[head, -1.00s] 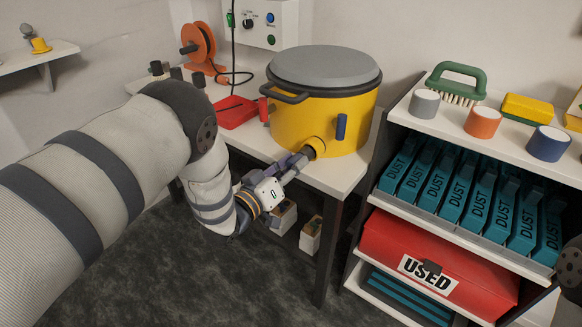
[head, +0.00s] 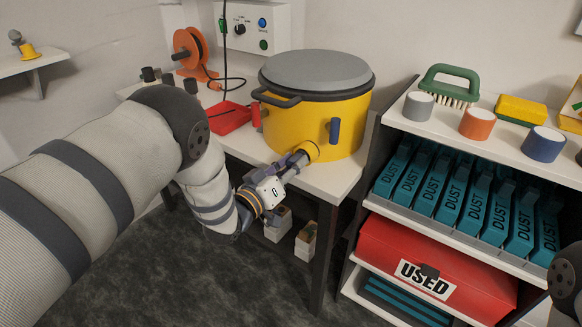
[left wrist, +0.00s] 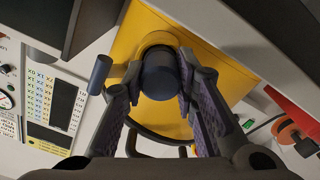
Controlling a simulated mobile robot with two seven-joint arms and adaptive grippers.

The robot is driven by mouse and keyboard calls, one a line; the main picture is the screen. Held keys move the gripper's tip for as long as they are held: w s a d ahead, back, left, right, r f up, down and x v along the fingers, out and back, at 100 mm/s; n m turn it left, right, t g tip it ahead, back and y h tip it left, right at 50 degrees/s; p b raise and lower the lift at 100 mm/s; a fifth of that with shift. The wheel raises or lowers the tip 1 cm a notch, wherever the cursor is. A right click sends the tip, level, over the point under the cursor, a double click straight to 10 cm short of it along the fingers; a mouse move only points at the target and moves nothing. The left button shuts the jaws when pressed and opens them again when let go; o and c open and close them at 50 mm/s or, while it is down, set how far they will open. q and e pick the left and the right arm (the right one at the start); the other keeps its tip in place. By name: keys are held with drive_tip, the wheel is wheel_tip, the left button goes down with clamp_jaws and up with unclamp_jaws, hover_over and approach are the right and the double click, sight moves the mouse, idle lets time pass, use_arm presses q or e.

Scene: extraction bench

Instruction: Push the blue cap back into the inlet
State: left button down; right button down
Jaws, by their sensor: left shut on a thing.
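The yellow drum (head: 290,125) with a grey lid (head: 318,70) stands on the white bench. Its yellow inlet collar (head: 308,150) sticks out low on the front and also shows in the left wrist view (left wrist: 158,39). The blue cap (left wrist: 160,74) is a short dark blue cylinder between my left fingers, in line with the inlet. My left gripper (head: 296,162) is shut on it, right at the inlet; its fingers show on both sides of the cap (left wrist: 158,88). How deep the cap sits is hidden. My right gripper is out of view.
A blue upright bar (head: 335,130) sits on the drum beside the inlet. A red tray (head: 229,117) and an orange reel (head: 190,48) are behind, left. A shelf unit (head: 395,118) with teal DUST cartridges (head: 470,200) stands close on the right.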

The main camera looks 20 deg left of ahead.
use_arm(q)
drive_tip(key=shift+w, duration=0.1)
drive_tip(key=c, duration=1.2)
unclamp_jaws()
drive_tip(key=v, duration=1.2)
